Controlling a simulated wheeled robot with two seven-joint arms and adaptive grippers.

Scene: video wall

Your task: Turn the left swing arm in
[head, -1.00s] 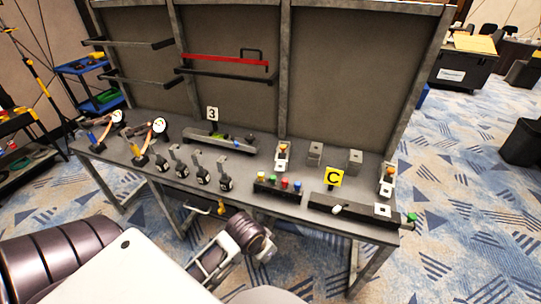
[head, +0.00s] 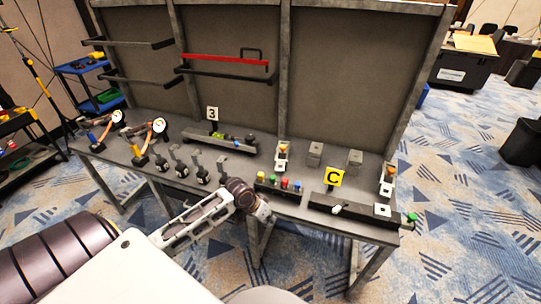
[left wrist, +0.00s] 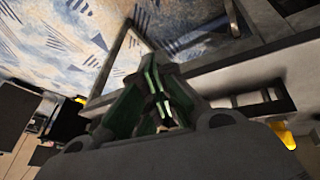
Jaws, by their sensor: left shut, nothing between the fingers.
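No part is clearly marked as the left swing arm. Candidates are two orange curved arms with round dials on the bench's left end, the left one (head: 108,124) and the right one (head: 152,133). A dark bracket with a yellow tip (left wrist: 285,135) also shows at the right of the left wrist view. My left gripper (left wrist: 152,65) is shut and empty, with dark green fingers together, apart from the yellow tip. In the head view my left wrist hangs over the bench's front edge, and the fingers are not clearly visible there. My right gripper is out of view.
Black rails and a red bar (head: 225,60) are on the back panels. The carpet in front is free at the right.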

